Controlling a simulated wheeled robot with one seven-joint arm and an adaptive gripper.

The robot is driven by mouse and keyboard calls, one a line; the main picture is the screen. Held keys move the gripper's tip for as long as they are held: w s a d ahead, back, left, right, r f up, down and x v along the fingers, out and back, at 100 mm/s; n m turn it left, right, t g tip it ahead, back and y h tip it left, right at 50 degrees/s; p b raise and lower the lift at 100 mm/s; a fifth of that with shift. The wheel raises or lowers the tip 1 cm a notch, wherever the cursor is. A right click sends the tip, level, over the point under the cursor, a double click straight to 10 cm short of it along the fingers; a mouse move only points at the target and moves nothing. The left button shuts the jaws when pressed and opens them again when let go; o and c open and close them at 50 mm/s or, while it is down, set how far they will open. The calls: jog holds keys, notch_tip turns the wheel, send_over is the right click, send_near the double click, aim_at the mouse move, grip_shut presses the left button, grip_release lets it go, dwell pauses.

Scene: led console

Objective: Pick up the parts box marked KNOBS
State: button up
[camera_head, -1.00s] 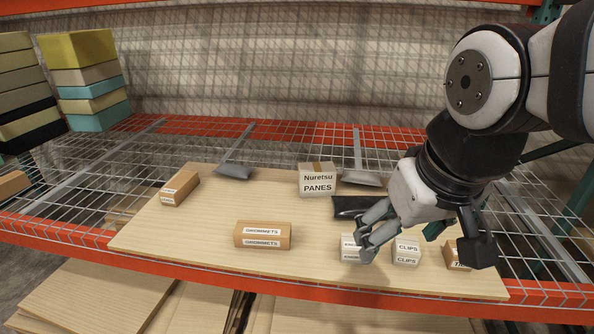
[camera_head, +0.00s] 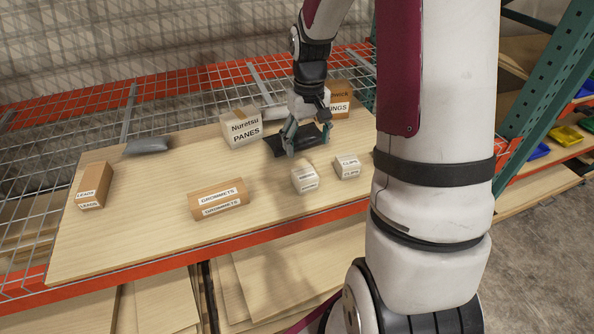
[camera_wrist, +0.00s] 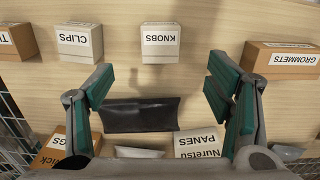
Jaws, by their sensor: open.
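The KNOBS box (camera_wrist: 160,43) is a small pale box with a white label, on the wooden board (camera_wrist: 205,20). It stands upright ahead of my gripper in the wrist view, its label upside down there. In the head view, the KNOBS box (camera_head: 304,179) is near the board's front edge, its label too small to read surely. My gripper (camera_wrist: 162,85) is open and empty, its green-padded fingers spread wide. In the head view, my gripper (camera_head: 307,142) hangs over or close to the black pouch (camera_head: 285,147), behind the KNOBS box and apart from it.
The CLIPS box (camera_head: 347,167) stands just right of KNOBS in the head view. The GROMMETS box (camera_head: 217,198) is to the left. The Nuretsu PANES box (camera_head: 242,128) and a brown box (camera_head: 339,99) stand behind. A LEADS box (camera_head: 92,186) is far left. Bare board lies between.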

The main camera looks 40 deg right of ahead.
aim_at(305, 173)
notch_tip(305, 173, down, 8)
jog(key=shift+w+f+p, duration=0.2)
jog(key=shift+f+p, duration=0.1)
jog(key=shift+f, duration=1.1)
jog(key=shift+w+f+p, duration=0.15)
jog(key=shift+f+p, duration=0.15)
jog(key=shift+f, duration=1.05)
jog(key=c, duration=1.3)
